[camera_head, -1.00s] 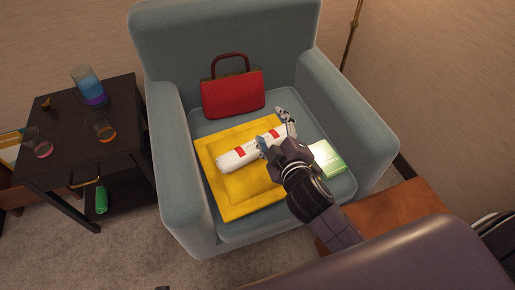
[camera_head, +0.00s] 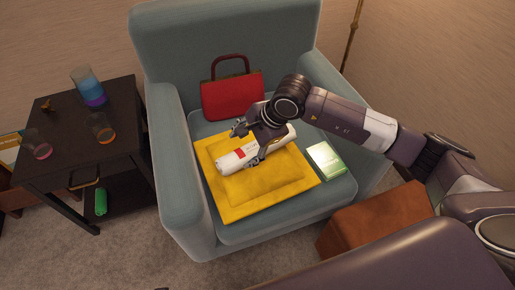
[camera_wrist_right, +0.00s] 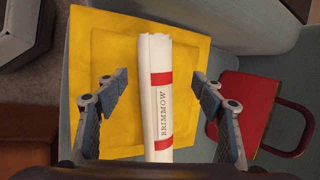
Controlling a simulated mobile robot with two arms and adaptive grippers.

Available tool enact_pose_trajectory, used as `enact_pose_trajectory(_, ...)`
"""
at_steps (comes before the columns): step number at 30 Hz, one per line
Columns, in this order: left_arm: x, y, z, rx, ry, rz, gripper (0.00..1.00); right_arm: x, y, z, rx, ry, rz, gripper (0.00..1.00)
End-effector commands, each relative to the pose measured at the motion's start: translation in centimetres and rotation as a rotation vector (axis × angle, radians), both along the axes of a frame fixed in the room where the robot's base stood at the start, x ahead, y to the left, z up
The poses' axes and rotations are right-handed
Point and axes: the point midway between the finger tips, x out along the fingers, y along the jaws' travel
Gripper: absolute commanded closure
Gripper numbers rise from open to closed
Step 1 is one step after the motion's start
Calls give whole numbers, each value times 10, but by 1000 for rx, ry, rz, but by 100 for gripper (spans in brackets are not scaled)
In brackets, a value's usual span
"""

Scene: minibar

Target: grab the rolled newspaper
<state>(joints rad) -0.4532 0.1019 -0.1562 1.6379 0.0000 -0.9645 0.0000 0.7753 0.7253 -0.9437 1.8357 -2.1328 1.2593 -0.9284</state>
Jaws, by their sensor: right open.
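The rolled newspaper (camera_head: 232,160) is white with red bands and lies on a yellow cushion (camera_head: 232,205) on the seat of a blue-grey armchair (camera_head: 180,175). My right gripper (camera_head: 246,146) is over the newspaper, its fingers on either side of the roll, and hides part of it. In the right wrist view the newspaper (camera_wrist_right: 158,100) runs upright between the two open fingers of the right gripper (camera_wrist_right: 160,88), with a gap on each side. My left gripper is not in view.
A red handbag (camera_head: 232,97) stands behind the cushion, close to my right gripper. A green and white box (camera_head: 326,160) lies right of the cushion. A dark side table (camera_head: 75,150) with glasses stands left of the chair. A brown leather block (camera_head: 370,215) is at front right.

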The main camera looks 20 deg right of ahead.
Motion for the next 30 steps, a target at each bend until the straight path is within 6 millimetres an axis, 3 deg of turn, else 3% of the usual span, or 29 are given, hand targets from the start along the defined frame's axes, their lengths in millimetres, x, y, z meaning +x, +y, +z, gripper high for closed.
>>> enact_pose_trajectory(1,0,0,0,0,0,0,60,9,-26,0,-92,-16,-4,38)
enact_pose_trajectory(3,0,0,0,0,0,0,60,15,-52,-1,-185,-26,-7,38)
enact_pose_trajectory(7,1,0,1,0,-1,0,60,21,-74,-5,-264,-31,-12,38)
enact_pose_trajectory(22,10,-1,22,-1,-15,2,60,40,-65,-67,-265,-29,-13,38)
enact_pose_trajectory(30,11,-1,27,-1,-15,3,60,44,-64,-74,-266,-31,-13,38)
